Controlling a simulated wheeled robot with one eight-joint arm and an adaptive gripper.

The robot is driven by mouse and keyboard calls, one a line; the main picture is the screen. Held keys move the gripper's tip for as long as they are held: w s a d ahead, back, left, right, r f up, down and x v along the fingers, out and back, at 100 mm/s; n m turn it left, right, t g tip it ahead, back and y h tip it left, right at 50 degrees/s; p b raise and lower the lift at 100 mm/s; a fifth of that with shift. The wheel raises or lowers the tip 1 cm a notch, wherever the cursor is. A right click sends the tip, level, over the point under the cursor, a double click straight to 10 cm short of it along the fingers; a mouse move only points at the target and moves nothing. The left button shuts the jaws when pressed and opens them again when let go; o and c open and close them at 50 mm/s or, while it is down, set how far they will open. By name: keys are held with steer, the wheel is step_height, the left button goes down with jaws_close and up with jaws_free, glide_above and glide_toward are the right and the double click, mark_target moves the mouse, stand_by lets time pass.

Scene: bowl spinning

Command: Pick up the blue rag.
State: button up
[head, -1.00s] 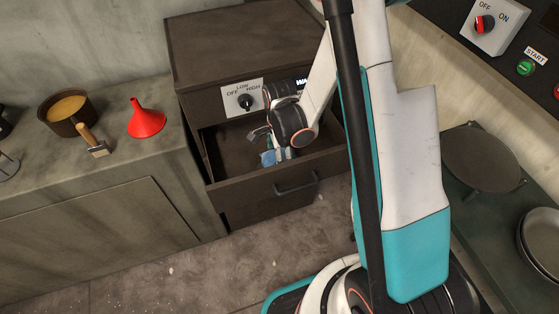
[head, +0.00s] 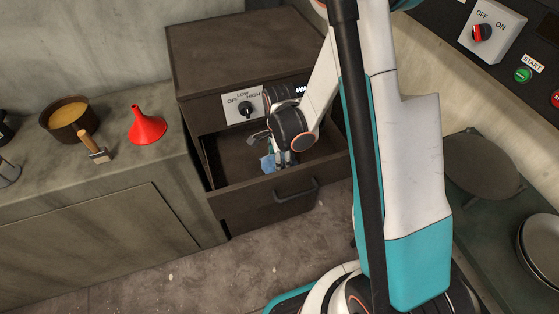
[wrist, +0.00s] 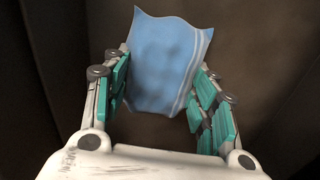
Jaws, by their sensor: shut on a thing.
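The blue rag (wrist: 168,62) with pale stripes along one side is between the two teal-padded fingers of my gripper (wrist: 160,95) in the wrist view. My gripper is shut on it, and the rag bunches upright between the pads. In the head view the rag (head: 267,163) shows as a small blue patch inside the open drawer (head: 275,190). My gripper (head: 281,160) points down into that drawer, and my wrist partly hides the rag. Whether the rag touches the drawer floor cannot be told.
The drawer's front wall and handle (head: 296,190) are close in front of my gripper. A dial panel (head: 245,108) is above the drawer. A red funnel (head: 147,126), a pot (head: 68,116) and a wooden-handled tool (head: 92,145) stand on the left counter. Pans are at right.

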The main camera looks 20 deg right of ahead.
step_height(320, 180, up, 19)
steer(key=p, duration=0.6)
steer(key=shift+f+p, duration=0.15)
steer(key=shift+p, duration=0.15)
steer(key=shift+o, duration=0.6)
